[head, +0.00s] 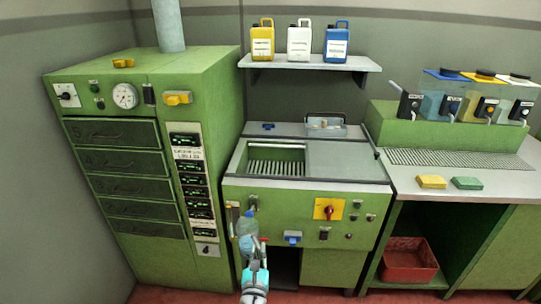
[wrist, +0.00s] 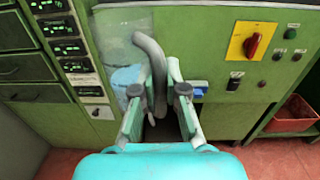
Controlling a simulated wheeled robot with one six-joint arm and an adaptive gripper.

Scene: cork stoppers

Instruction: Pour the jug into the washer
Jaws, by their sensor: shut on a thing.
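The jug (head: 246,228) is clear with pale blue liquid in its lower part and looks roughly upright. It is in front of the washer's front panel, below the level of the top opening. In the wrist view the jug (wrist: 122,52) is faint, with a grey curved handle between my fingers. My gripper (wrist: 157,92) is shut on that handle; in the head view my gripper (head: 253,250) covers the jug's lower part. The washer (head: 345,236) is a green cabinet with an open, slatted well on its top left.
A green cabinet with drawers (head: 115,160) stands close on the left. A shelf (head: 310,63) above the washer holds yellow, white and blue canisters. On the right, a counter (head: 500,180) carries dispensers and two sponges, with a red bin (head: 407,262) below.

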